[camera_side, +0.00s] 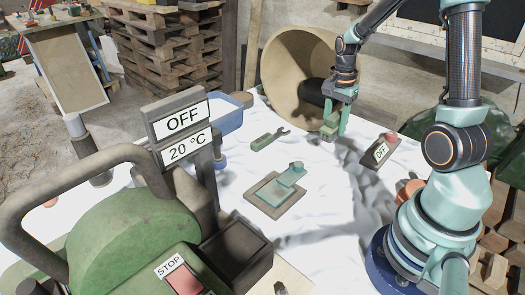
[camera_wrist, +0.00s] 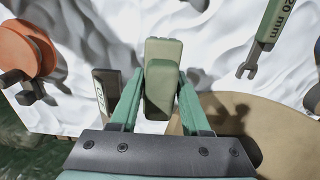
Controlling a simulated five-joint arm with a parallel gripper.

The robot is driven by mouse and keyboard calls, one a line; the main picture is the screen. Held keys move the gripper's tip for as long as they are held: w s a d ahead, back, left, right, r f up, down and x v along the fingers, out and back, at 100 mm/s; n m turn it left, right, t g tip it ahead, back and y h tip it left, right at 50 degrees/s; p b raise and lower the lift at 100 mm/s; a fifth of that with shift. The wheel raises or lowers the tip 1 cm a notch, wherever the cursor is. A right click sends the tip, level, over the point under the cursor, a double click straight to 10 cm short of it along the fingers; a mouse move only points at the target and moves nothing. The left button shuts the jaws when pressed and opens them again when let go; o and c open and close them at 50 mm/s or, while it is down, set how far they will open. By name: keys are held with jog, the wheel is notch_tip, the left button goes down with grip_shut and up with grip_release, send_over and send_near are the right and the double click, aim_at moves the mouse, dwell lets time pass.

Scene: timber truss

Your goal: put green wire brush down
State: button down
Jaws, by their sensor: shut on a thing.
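My gripper (camera_side: 335,122) hangs low over the white sheet, in front of the large cream drum. In the wrist view its two teal fingers (camera_wrist: 160,105) are shut on the sides of the green wire brush (camera_wrist: 162,85). The brush shows there as a blocky dull-green body; its bristles are not visible. In the side view the green brush (camera_side: 328,129) shows only in part at the fingertips. I cannot tell whether it touches the sheet.
A green wrench (camera_side: 268,138) lies left of my gripper. A grey-framed pad (camera_side: 268,195) with a pale green tool is nearer the camera. The cream drum (camera_side: 290,70) is close behind. White sheet between them is free.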

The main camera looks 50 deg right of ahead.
aim_at(328, 160)
notch_tip(328, 160, down, 9)
dwell(0.5)
jog(key=shift+c, duration=1.8)
grip_release()
notch_tip(328, 160, up, 12)
jog(key=shift+d+f, duration=0.1)
jog(key=shift+d, duration=0.05)
jog(key=s+a+r+n+t, duration=0.1)
jog(key=a+r+n+t, duration=0.1)
jog(key=a+r+n, duration=0.4)
jog(key=s+a+r+n+t, duration=0.2)
jog(key=a+r+n, duration=0.4)
jog(key=a+n, duration=0.6)
jog(key=shift+s+a+r+t, duration=0.15)
jog(key=shift+s+a+t, duration=0.1)
jog(key=shift+a+t, duration=0.5)
